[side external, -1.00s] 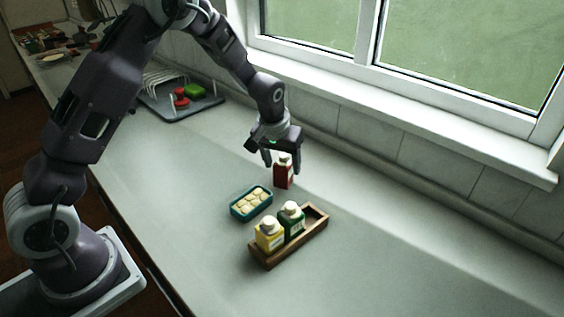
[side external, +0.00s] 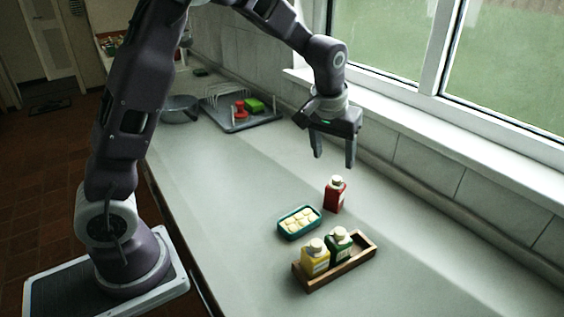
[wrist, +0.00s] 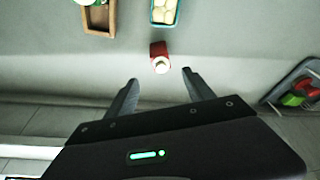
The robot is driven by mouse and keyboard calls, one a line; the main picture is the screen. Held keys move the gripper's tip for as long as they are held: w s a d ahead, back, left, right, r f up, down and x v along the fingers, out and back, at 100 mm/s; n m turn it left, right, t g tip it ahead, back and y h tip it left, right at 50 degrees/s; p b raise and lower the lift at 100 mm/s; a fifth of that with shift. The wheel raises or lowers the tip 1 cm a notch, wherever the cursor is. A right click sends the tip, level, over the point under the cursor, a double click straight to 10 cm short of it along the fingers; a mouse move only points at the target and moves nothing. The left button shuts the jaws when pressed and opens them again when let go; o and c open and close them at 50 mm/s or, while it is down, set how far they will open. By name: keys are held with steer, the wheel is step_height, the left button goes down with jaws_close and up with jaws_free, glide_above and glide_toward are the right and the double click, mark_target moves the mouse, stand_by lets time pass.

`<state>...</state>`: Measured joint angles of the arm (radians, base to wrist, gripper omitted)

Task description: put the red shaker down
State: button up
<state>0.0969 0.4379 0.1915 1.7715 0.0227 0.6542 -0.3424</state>
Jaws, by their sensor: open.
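The red shaker (side external: 335,196), with a pale cap, stands upright on the counter behind the wooden caddy (side external: 352,262) and beside the teal dish. It also shows in the wrist view (wrist: 160,54), beyond my fingertips and clear of them. My gripper (side external: 334,160) is open and empty, above the shaker and apart from it; it also shows in the wrist view (wrist: 160,76). The caddy holds a yellow shaker (side external: 315,260) and a green shaker (side external: 339,245); its right end is empty.
The teal dish (side external: 283,228) of pale pieces sits left of the red shaker. A grey tray (side external: 262,119) with a rack and red and green items is farther back, near a grey pan (side external: 180,110). The wall and window sill (side external: 450,113) run behind. The counter's left foreground is clear.

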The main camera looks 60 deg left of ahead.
steer(key=s+d+r+m+t, duration=0.1)
steer(key=s+d+r, duration=0.1)
steer(key=s+r, duration=0.65)
steer(key=s+d+r+m+t+h, duration=0.1)
steer(key=s+d+m, duration=0.1)
steer(key=s, duration=1.9)
steer(key=shift+s+m, duration=0.2)
steer(key=shift+m, duration=0.5)
steer(key=shift+d+r, duration=0.1)
